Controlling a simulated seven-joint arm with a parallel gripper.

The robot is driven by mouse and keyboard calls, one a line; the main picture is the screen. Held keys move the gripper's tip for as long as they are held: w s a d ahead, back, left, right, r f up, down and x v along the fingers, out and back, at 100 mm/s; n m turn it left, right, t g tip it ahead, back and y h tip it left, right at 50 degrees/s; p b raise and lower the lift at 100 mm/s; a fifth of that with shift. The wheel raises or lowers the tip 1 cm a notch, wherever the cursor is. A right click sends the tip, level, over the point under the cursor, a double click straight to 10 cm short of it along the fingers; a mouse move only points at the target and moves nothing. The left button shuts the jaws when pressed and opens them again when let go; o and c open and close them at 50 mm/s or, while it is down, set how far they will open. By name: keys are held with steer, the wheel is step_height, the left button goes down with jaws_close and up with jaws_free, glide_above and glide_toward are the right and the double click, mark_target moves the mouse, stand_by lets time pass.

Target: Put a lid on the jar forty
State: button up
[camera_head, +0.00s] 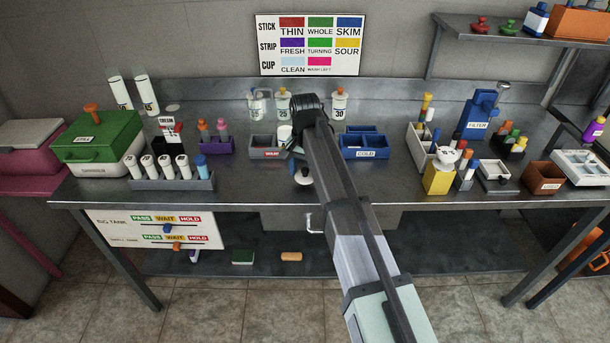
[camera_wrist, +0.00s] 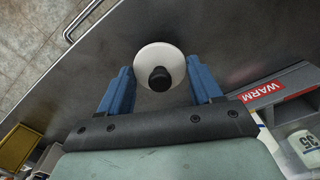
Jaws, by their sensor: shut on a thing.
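My gripper (camera_head: 302,166) is over the front middle of the bench. In the wrist view its blue fingers (camera_wrist: 160,85) are shut on a round white lid with a black knob (camera_wrist: 155,54). The lid's white edge (camera_head: 304,179) shows below the gripper in the head view. Two tall white cylinders (camera_head: 119,90) (camera_head: 147,92) stand at the back left; their numbers are too small to read surely. I cannot tell which jar is forty.
A grey WARM bin (camera_wrist: 288,92) holds a white jar marked 35 (camera_wrist: 305,145). A blue COLD bin (camera_head: 365,146) is right of my arm. A rack of white tubes (camera_head: 172,182) and a green box (camera_head: 97,140) stand left. Bare bench lies left of my gripper.

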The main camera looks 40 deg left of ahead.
mark_target(305, 169)
step_height(305, 169, up, 7)
steer(key=shift+f, duration=0.1)
steer(key=shift+s+a+r, duration=0.1)
steer(key=shift+a+r, duration=0.15)
steer(key=shift+r, duration=0.4)
steer(key=w+a+r, duration=0.3)
steer(key=a, duration=0.4)
steer(key=w+a+r, duration=0.3)
steer(key=a, duration=0.4)
steer(key=shift+w+a+r, duration=0.35)
steer(key=shift+w+a, duration=0.05)
steer(key=shift+f, duration=0.1)
steer(key=shift+f, duration=0.1)
step_height(305, 169, down, 6)
steer(key=shift+f, duration=0.1)
